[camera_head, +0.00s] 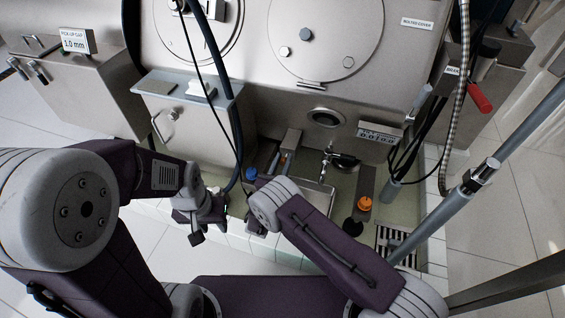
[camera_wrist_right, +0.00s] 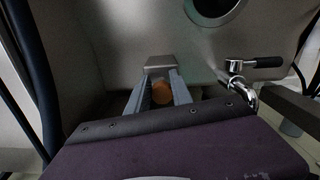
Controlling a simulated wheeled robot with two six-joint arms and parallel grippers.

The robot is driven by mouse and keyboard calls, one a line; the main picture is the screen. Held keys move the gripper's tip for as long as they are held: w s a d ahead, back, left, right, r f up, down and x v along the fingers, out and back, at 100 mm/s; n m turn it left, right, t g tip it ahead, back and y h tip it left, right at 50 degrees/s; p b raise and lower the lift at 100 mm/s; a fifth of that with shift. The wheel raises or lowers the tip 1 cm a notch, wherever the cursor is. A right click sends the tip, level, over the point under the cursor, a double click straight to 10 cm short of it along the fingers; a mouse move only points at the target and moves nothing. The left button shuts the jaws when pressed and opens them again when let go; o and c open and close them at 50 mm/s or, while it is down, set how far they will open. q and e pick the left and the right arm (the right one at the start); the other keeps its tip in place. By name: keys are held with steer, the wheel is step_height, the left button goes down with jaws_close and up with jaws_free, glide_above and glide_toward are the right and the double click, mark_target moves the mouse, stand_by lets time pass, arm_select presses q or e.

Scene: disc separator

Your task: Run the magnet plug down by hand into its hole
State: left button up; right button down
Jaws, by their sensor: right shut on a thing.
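My right gripper (camera_wrist_right: 161,88) is shut on an orange round piece (camera_wrist_right: 161,93) seen between its two grey fingers in the right wrist view. It may be the magnet plug; its lower part and any hole under it are hidden. In the head view the right gripper (camera_head: 281,163) reaches the sump beside a grey block (camera_head: 293,139), with orange showing between its fingers. My left gripper (camera_head: 194,226) hangs at the left, near the sump's tiled edge; its finger opening is unclear. Another orange knob (camera_head: 365,203) stands on the right side of the sump.
The grey block also shows just beyond the right fingers in the wrist view (camera_wrist_right: 168,62). A lever tap (camera_head: 342,160) stands to the right, below a round port (camera_head: 325,118). Hoses, a drain grate (camera_head: 396,240) and a steel box (camera_head: 185,115) crowd the sides.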

steer(key=shift+w, duration=0.2)
stand_by(0.3)
steer(key=m, duration=0.4)
steer(key=shift+d, duration=0.2)
steer(key=m, duration=0.2)
steer(key=shift+s+d+f+m+h, duration=0.1)
steer(key=shift+d+m+h, duration=0.05)
steer(key=shift+m+h, duration=0.2)
steer(key=shift+m+g, duration=0.3)
steer(key=shift+m, duration=0.35)
steer(key=shift+d+m, duration=0.1)
steer(key=shift+m, duration=1)
